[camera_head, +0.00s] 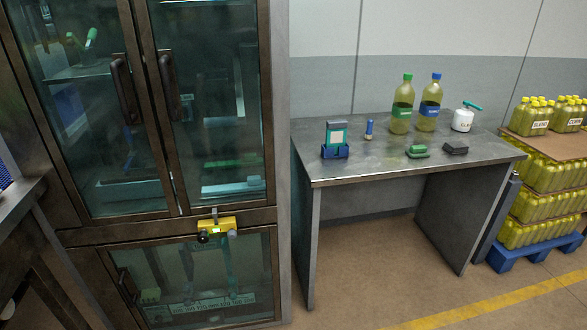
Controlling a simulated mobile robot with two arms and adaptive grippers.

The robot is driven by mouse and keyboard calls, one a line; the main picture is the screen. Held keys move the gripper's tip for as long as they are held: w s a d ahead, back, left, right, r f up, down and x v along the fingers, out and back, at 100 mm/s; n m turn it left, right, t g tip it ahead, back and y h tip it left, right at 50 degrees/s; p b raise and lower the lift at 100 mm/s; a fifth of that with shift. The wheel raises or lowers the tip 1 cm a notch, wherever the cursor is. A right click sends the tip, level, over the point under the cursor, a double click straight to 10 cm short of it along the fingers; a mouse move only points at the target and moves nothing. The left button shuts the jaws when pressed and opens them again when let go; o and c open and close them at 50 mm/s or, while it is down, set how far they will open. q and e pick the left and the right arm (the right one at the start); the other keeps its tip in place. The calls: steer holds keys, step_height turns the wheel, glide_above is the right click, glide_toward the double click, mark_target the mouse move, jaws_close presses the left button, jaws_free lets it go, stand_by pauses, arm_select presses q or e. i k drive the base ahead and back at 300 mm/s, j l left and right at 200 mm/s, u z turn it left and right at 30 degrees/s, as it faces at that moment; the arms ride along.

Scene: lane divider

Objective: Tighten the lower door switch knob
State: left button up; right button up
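A yellow door switch (216,227) sits on the metal frame between the upper glass doors and the lower door (200,275). The lower door looks closed. Neither of my grippers is in view.
The tall cabinet has dark upper door handles (124,90). A metal table (400,165) to the right holds two bottles (402,110), a white canister (463,120) and small items. The floor (390,260) before the table is clear.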

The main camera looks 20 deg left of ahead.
mark_target(203, 237)
steer(key=u, duration=1.3)
